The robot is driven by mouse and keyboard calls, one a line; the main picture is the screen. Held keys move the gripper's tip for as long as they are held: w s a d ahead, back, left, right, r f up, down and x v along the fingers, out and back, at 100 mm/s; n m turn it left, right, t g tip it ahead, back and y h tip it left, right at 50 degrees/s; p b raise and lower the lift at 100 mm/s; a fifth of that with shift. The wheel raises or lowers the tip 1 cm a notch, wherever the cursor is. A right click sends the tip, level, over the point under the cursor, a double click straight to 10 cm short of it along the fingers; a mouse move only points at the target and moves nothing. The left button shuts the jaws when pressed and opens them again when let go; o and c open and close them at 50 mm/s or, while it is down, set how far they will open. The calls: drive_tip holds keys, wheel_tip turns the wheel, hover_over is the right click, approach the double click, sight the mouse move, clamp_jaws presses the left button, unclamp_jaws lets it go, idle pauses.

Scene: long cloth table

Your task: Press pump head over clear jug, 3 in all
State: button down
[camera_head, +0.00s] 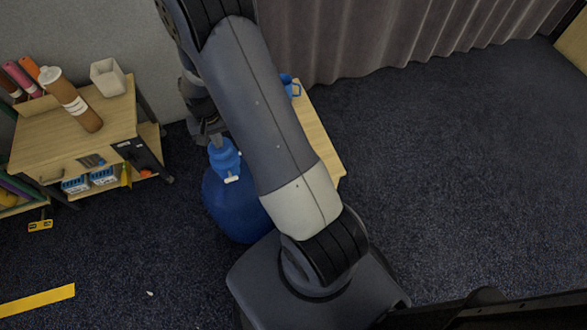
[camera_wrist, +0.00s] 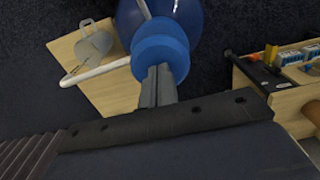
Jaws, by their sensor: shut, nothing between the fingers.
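The blue pump head (camera_head: 224,158) sits on top of a large blue bottle (camera_head: 236,205) on the floor. In the wrist view, the pump head (camera_wrist: 160,48) has a long white spout (camera_wrist: 98,71) reaching left over a small wooden table. A clear, greyish jug (camera_wrist: 96,43) with a handle stands on that table, close to the spout. My gripper (camera_wrist: 158,72) is shut and empty, its fingertips at the top of the pump head. I cannot tell whether they touch it. In the head view, my gripper (camera_head: 212,138) is just above the pump, and my arm hides part of the table.
The small wooden table (camera_head: 318,135) stands right of the bottle, with a blue-looking vessel (camera_head: 291,86) at its far end. A wooden cabinet (camera_head: 75,130) with a brown bottle (camera_head: 72,100) and a white cup (camera_head: 108,77) stands at left. The dark carpet at right is clear.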

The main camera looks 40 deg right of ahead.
drive_tip(key=shift+f+b, duration=0.8)
drive_tip(key=shift+f, duration=0.4)
drive_tip(key=shift+r, duration=0.15)
drive_tip(key=shift+r+p, duration=1.55)
drive_tip(key=shift+r, duration=0.55)
drive_tip(key=shift+f, duration=0.1)
drive_tip(key=shift+f+b, duration=1.7)
drive_tip(key=shift+f, duration=0.4)
drive_tip(key=shift+r+p, duration=1.55)
drive_tip(key=shift+r, duration=0.7)
